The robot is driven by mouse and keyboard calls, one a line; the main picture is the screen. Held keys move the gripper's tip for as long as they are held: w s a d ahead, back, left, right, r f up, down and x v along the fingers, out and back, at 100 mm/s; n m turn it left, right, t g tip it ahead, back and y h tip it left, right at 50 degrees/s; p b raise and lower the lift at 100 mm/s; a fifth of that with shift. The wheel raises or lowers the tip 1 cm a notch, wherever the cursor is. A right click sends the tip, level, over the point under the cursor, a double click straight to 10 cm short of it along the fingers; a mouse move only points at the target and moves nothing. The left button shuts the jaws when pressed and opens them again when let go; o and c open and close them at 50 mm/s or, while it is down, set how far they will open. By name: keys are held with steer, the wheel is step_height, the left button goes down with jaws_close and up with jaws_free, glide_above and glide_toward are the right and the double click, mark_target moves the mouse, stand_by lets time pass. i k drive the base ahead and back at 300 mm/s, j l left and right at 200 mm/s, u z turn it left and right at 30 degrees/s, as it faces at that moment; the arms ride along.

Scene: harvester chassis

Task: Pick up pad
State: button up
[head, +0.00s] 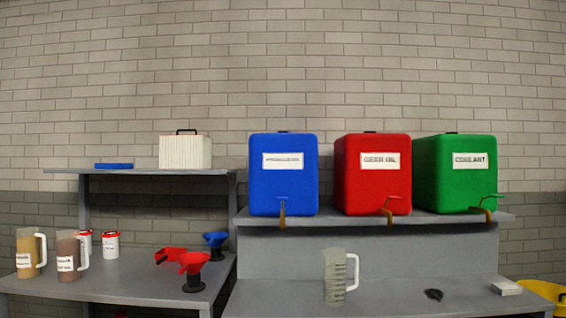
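No label marks a pad. A small, flat, off-white block (507,288) lies on the right end of the lower grey bench and could be the pad. A flat blue item (114,166) lies on the upper left shelf; I cannot tell what it is. My gripper is not in view, and nothing is seen touching either item.
A crumpled black item (433,295) and a clear jug (335,277) stand on the right bench (400,300). Blue (284,190), red (372,190) and green (455,190) tanks sit above. A yellow round container (545,291) is at far right. Jugs and funnels occupy the left bench.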

mark_target(504, 289)
steer(key=z, duration=1.45)
steer(key=l, duration=0.2)
steer(key=i+u, duration=0.05)
